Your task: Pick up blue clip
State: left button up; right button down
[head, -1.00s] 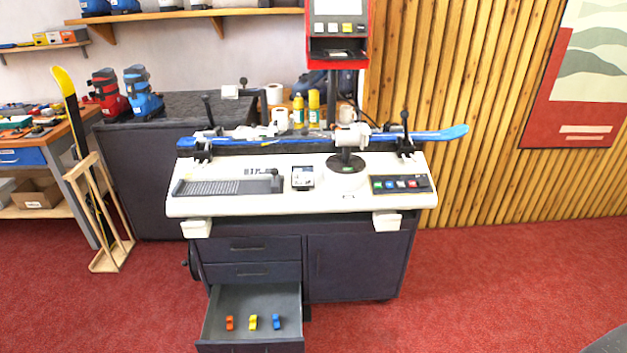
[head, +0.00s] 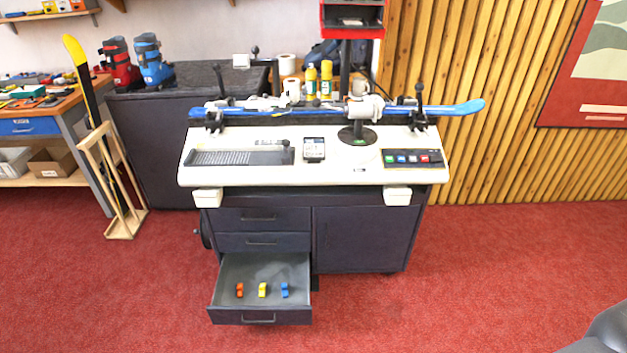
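The blue clip (head: 285,290) lies in the open bottom drawer (head: 230,277) of the binding bench. It is the rightmost of three small clips in a row. The yellow clip (head: 263,290) is in the middle and the orange clip (head: 240,290) is at the left. The clips stand apart from one another on the grey drawer floor. Neither of my grippers shows in the head view. A dark grey rounded shape at the bottom right corner is probably part of my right arm.
The white bench top (head: 330,175) overhangs the drawer, with a blue ski (head: 455,109) clamped along it. Two shut drawers (head: 262,218) sit above the open one, and a cabinet door (head: 365,240) is to its right. Red carpet (head: 450,300) is clear in front and at the right.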

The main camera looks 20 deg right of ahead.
aim_at(284, 289)
jog(key=i+l+u, duration=0.1)
jog(key=u, duration=0.7)
jog(key=i+l+u, duration=0.15)
jog(key=l+u, duration=0.2)
jog(key=i+l+u, duration=0.1)
jog(key=l+u, duration=0.25)
jog(key=i+l+u, duration=0.15)
jog(key=l, duration=0.75)
jog(key=l+u, duration=0.1)
jog(key=l, duration=0.8)
